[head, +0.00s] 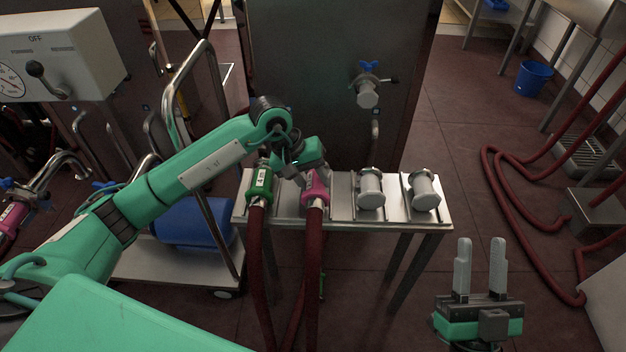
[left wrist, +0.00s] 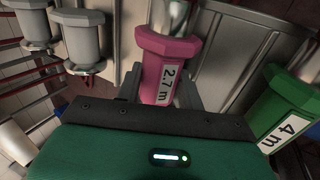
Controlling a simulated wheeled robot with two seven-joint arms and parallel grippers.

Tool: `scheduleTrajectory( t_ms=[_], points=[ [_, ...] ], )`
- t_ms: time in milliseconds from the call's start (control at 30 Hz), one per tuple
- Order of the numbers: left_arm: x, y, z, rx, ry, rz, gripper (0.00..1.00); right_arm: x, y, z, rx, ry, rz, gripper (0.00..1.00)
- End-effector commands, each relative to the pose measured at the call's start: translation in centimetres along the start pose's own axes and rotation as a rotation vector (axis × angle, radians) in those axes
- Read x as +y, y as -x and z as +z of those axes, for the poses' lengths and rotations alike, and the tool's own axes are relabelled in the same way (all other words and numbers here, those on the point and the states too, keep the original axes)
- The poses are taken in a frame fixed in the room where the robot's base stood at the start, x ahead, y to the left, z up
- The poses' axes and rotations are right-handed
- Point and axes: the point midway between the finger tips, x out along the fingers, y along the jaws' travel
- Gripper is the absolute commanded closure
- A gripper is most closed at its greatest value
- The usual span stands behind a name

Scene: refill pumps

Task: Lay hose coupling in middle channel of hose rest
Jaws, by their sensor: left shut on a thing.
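The hose rest (head: 345,215) is a metal bench with raised dividers. A pink hose coupling (head: 317,186), labelled 2.7 m in the left wrist view (left wrist: 165,68), is at its second place from the left, its dark red hose hanging over the front edge. My left gripper (head: 312,177) is shut on the pink coupling from above. I cannot tell whether the coupling touches the channel floor. A green coupling (head: 260,186), labelled 4 m in the left wrist view (left wrist: 285,112), lies to its left. My right gripper (head: 480,265) is open and empty, away from the rest at the lower right.
Two grey flanged fittings (head: 371,190) (head: 424,190) sit on the right part of the rest. A metal tank with a blue-handled valve (head: 367,92) stands behind. A trolley with a blue drum (head: 195,221) is at the left. Red hoses (head: 510,195) lie on the floor at right.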

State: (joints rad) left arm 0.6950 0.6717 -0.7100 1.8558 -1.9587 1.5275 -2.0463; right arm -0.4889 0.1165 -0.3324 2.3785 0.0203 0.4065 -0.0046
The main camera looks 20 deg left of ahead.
Motion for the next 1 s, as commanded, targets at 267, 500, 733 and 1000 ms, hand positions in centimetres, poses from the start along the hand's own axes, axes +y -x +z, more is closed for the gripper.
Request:
scheduleTrajectory(
  t_ms=[267,500,733,1000],
  points=[
    [-0.1,-0.1,0.0,0.001,0.000,0.000,0.36,0.0,0.1,0.1,0.000,0.000,0.000,0.64],
    [-0.2,-0.1,0.0,-0.001,0.002,-0.004,0.36,0.0,0.1,0.1,0.000,0.000,0.000,0.64],
    [-0.3,-0.2,0.0,-0.003,0.003,-0.008,0.36,0.0,0.1,0.1,0.000,0.000,0.000,0.64],
    [0.4,1.5,0.0,-0.002,0.004,-0.007,0.36,-0.2,-1.4,-1.6,0.000,0.000,0.000,0.64]
  ],
)
